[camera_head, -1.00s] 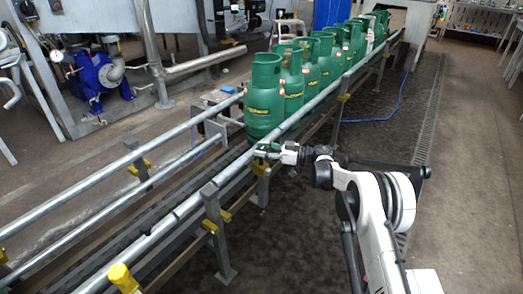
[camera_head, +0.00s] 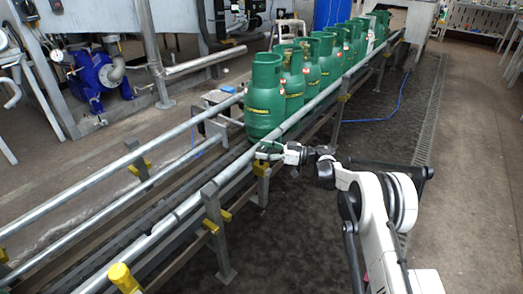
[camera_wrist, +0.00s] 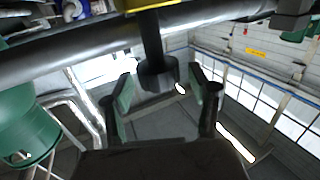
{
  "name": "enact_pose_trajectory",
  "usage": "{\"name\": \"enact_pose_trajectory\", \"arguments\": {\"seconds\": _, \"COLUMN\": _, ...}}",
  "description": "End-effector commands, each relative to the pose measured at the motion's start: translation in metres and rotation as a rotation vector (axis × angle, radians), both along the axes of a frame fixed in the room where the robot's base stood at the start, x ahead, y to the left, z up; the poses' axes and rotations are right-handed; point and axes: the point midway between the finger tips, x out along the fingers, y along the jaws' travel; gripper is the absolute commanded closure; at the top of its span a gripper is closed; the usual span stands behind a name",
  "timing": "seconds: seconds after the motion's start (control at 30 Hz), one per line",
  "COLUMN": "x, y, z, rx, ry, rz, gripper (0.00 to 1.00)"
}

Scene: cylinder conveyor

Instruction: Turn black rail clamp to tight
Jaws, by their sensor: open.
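The black rail clamp (camera_wrist: 155,68) hangs as a dark stem with a wider knob at its lower end, under the rail (camera_wrist: 95,58) in the wrist view. My gripper (camera_wrist: 163,88) is open, with one green-and-black finger on each side of the knob. I cannot tell whether either finger touches it. In the head view my gripper (camera_head: 266,151) is beside the near rail, just in front of the closest green cylinder. The clamp cannot be made out there.
A row of green gas cylinders (camera_head: 265,98) stands on the conveyor between metal rails (camera_head: 160,228). A yellow bracket (camera_head: 259,169) and support posts are close below my gripper. In the wrist view a green cylinder (camera_wrist: 25,125) is at the left.

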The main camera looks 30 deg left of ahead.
Motion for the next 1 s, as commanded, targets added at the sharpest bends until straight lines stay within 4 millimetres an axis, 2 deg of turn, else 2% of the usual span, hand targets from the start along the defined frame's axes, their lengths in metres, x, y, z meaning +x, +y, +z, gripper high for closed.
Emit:
{"name": "enact_pose_trajectory", "arguments": {"seconds": 0.5, "x": 0.028, "y": -0.089, "z": 0.0, "rx": 0.0, "ry": 0.0, "rz": -0.002, "gripper": 0.44}}
{"name": "enact_pose_trajectory", "arguments": {"seconds": 0.7, "x": 0.032, "y": -0.105, "z": 0.0, "rx": 0.0, "ry": 0.0, "rz": 0.0, "gripper": 0.44}}
{"name": "enact_pose_trajectory", "arguments": {"seconds": 1.0, "x": 0.033, "y": -0.107, "z": 0.0, "rx": 0.0, "ry": 0.0, "rz": 0.001, "gripper": 0.44}}
